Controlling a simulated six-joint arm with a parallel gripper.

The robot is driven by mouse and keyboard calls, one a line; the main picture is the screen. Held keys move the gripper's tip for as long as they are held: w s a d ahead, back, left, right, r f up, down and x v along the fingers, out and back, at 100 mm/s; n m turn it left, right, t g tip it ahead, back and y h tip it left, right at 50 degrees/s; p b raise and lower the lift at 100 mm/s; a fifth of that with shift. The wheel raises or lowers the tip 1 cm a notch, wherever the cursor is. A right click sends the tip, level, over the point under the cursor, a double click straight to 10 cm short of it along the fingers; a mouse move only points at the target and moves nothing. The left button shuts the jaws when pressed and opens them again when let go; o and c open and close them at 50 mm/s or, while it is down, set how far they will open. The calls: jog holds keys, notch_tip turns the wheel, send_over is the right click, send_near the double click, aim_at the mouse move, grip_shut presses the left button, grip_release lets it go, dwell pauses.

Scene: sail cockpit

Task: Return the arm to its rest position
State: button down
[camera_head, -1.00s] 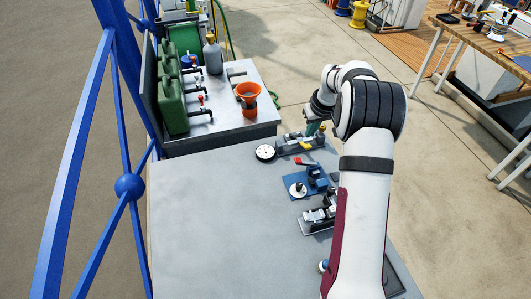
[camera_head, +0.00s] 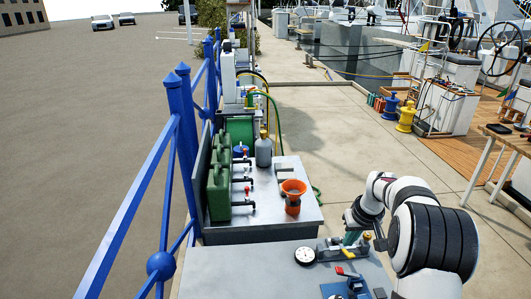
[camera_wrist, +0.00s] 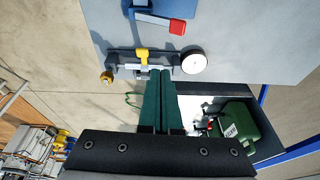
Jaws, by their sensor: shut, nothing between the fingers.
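My gripper (camera_wrist: 162,75) shows in the wrist view as two green fingers, shut with nothing between them. In the head view my gripper (camera_head: 350,238) is at the lower right, above the far edge of the grey table (camera_head: 240,270). Its fingertips are close to a fixture with a yellow lever (camera_head: 338,254) and a round white dial (camera_head: 305,255). In the wrist view the yellow lever (camera_wrist: 142,54) and the dial (camera_wrist: 194,62) lie just beyond the fingertips. I cannot tell whether the fingers touch the fixture.
A blue fixture with a red handle (camera_head: 347,273) is on the table. Beyond it a metal bench (camera_head: 278,213) holds green jerrycans (camera_head: 219,190), a grey bottle (camera_head: 263,150) and an orange funnel (camera_head: 293,188). A blue railing (camera_head: 180,130) runs along the left. Concrete floor (camera_head: 350,140) is open to the right.

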jog(key=s+a+r+m+g+y, duration=0.1)
jog(key=s+a+r+m, duration=0.1)
jog(key=s+a+r, duration=0.75)
jog(key=s+a+m, duration=0.1)
jog(key=s+a, duration=0.2)
jog(key=s, duration=0.6)
jog(key=s+a+f+m+g, duration=0.1)
jog(key=s+a, duration=0.3)
jog(key=s, duration=0.5)
jog(key=s+a+m+g, duration=0.1)
jog(key=s+a, duration=0.3)
jog(key=s, duration=0.5)
jog(key=shift+f+y, duration=0.2)
jog(key=shift+y, duration=0.1)
